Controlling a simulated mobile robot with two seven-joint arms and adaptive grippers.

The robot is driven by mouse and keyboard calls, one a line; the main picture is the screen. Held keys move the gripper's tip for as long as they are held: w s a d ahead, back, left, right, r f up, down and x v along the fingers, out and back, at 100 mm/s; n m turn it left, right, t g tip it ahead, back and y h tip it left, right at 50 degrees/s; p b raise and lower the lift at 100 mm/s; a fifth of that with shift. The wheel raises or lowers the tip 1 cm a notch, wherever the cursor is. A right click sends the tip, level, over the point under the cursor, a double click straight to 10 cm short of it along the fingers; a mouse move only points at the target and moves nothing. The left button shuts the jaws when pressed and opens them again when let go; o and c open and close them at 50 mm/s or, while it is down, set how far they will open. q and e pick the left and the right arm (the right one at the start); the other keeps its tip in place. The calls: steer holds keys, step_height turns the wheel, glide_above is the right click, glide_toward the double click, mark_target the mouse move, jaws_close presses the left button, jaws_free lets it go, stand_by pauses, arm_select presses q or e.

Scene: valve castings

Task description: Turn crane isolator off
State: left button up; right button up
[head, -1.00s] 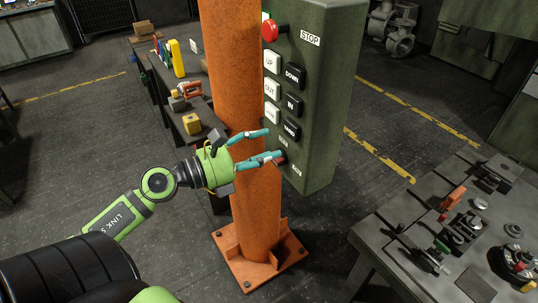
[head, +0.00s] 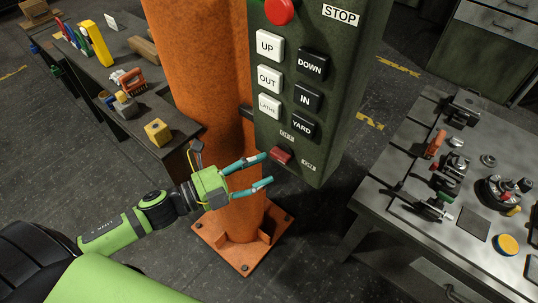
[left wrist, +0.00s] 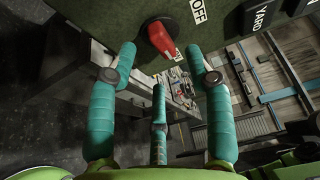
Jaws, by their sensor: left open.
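The isolator is a red knob (head: 281,156) low on the front of the green control box (head: 330,125). In the left wrist view the red knob (left wrist: 161,39) has its handle slanting down and right, with an OFF label (left wrist: 199,10) to its right. The head view's small labels beside it are hard to read. My left gripper (head: 266,169) is open and empty, its teal fingertips just left of and below the knob. In the left wrist view the left gripper (left wrist: 162,62) has its fingers spread either side of the knob, with no clear contact. My right gripper is not in view.
The box hangs beside an orange column (head: 190,80) on a bolted base plate (head: 243,240). Its white and black buttons (head: 269,46) and red stop button (head: 279,11) are above the knob. A grey workbench (head: 470,200) stands right, a parts bench (head: 135,125) left.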

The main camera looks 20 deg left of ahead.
mark_target(275, 158)
arm_select(q)
steer(key=p+x, duration=0.1)
steer(key=x, duration=0.2)
steer(key=shift+w+a+r, duration=0.1)
steer(key=shift+w, duration=0.1)
steer(key=shift+w+d, duration=0.25)
steer(key=shift+d, duration=0.05)
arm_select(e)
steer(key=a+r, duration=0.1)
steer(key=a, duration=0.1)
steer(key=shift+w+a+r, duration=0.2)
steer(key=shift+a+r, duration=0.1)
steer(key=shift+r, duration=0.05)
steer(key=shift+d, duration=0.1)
arm_select(q)
jaws_close()
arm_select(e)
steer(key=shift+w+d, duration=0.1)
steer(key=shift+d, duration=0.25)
